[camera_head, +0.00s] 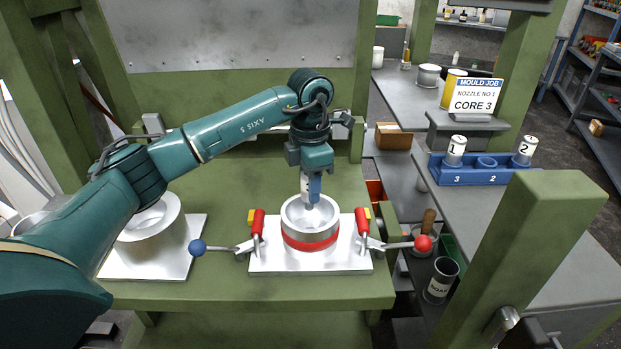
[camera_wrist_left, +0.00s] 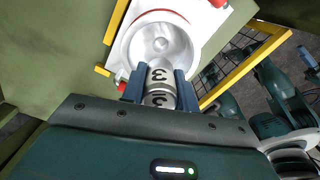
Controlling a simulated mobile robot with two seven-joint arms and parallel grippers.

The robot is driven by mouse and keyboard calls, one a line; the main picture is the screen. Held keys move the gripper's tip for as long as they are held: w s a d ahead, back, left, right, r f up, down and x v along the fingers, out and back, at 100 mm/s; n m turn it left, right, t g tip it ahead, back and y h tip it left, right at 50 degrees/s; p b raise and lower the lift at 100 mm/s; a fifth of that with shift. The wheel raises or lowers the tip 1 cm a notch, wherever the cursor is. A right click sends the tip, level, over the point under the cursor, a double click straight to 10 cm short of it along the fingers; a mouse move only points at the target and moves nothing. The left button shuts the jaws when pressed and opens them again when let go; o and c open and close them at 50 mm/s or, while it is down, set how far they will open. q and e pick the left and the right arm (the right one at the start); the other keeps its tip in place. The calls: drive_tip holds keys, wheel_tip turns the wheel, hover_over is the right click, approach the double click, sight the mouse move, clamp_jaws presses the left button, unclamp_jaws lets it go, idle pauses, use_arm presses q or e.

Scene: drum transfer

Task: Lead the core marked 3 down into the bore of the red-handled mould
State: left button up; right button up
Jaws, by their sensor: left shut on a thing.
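My left gripper (camera_head: 311,190) is shut on the core marked 3 (camera_head: 305,184), a pale cylinder between blue fingers. Its black 3 shows in the left wrist view (camera_wrist_left: 160,76). The mould (camera_head: 310,241), a light metal cup with a red band, stands on a bright plate between red clamps; a lever with a red ball (camera_head: 423,243) reaches right. The gripper and core are over its round mouth, which also shows in the left wrist view (camera_wrist_left: 162,42). Whether the core's lower end is above or inside the bore I cannot tell. My right gripper is out of view.
Another mould (camera_head: 152,232) stands left on its own plate, partly behind my arm. A blue-ball lever (camera_head: 197,247) lies between the moulds. A blue rack (camera_head: 484,174) holds cores 1 and 2. A sign (camera_head: 474,97) reads CORE 3. A green post (camera_head: 520,260) stands right.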

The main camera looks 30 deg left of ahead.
sight(311, 209)
use_arm(q)
drive_tip(key=shift+s+f+b, duration=0.1)
drive_tip(key=shift+f+b, duration=0.65)
drive_tip(key=shift+f, duration=0.35)
wheel_tip(311, 209, down, 3)
drive_tip(key=shift+f+b, duration=0.15)
drive_tip(key=shift+b, duration=1)
drive_tip(key=shift+f, duration=0.15)
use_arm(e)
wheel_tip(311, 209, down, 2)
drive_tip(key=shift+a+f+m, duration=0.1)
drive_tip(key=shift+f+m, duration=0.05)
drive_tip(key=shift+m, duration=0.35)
use_arm(q)
drive_tip(key=shift+d, duration=0.1)
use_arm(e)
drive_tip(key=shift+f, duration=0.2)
use_arm(q)
drive_tip(key=shift+f, duration=0.3)
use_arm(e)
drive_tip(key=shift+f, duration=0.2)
